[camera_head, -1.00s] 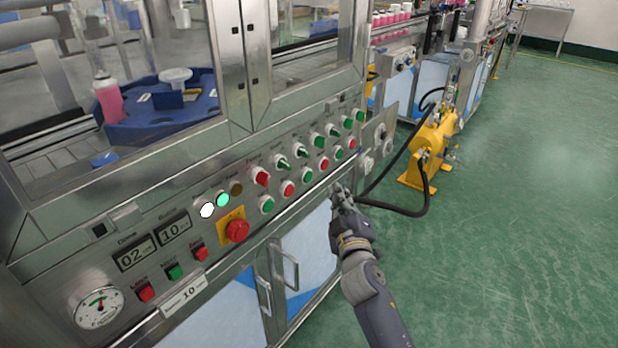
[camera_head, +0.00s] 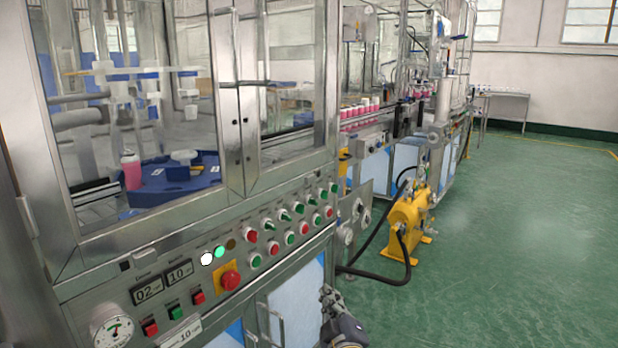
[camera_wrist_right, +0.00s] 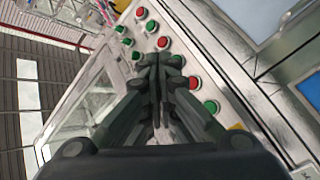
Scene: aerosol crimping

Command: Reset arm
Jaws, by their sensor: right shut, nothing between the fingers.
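My right gripper (camera_head: 328,294) is low in the head view, in front of the cabinet doors below the control panel. It is shut and empty. In the right wrist view its dark fingers (camera_wrist_right: 156,75) are together, with the panel's red and green buttons behind them. The control panel (camera_head: 200,250) carries rows of buttons and knobs, a red emergency stop (camera_head: 229,281) on a yellow plate, two displays and a gauge (camera_head: 113,331). My left gripper is not in view.
The glazed machine cabinet (camera_head: 237,150) fills the left, with a blue fixture (camera_head: 170,185) and a pink bottle (camera_head: 131,170) inside. A yellow pump (camera_head: 406,226) with a black hose stands on the floor to the right. The green floor (camera_head: 510,240) beyond it is clear.

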